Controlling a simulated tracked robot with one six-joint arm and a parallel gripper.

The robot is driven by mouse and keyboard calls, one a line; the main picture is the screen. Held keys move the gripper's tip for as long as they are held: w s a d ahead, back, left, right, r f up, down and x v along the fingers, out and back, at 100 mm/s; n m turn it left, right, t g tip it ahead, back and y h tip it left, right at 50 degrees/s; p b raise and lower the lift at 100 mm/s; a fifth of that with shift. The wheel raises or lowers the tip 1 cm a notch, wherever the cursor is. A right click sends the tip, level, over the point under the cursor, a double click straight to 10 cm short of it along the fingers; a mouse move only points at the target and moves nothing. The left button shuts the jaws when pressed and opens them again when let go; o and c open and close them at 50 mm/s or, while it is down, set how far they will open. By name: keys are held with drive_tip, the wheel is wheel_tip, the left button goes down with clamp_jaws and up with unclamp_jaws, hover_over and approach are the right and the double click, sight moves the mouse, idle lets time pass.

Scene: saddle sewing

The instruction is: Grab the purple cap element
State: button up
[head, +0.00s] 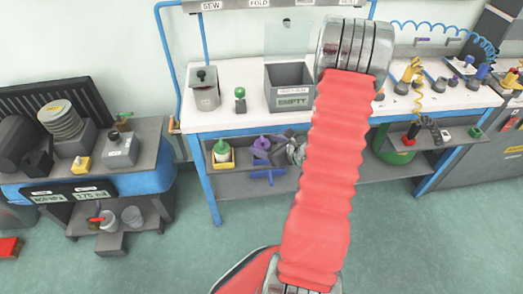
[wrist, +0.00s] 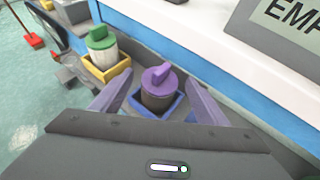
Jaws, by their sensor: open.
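The purple cap element (wrist: 157,76) sits on top of a dark cylinder (wrist: 158,100) in the wrist view. The cylinder stands in a small blue-edged tray (wrist: 179,104). My gripper (wrist: 157,84) is open. Its two pale purple fingers lie left and right of the cap and cylinder, with visible gaps on both sides. In the head view, purple shapes (head: 262,143) show on the lower shelf beside my arm, where cap and fingers are hard to tell apart.
A green-capped white bottle (wrist: 101,48) stands in a yellow tray (wrist: 120,67) just left of the cap. The bench top (head: 235,120) is above the lower shelf (head: 240,187), with a grey bin (head: 290,99) labelled EMPTY on it. The floor in front is clear.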

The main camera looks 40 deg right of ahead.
sight(266, 147)
drive_tip(key=c, duration=1.2)
drive_tip(key=shift+r, duration=5.05)
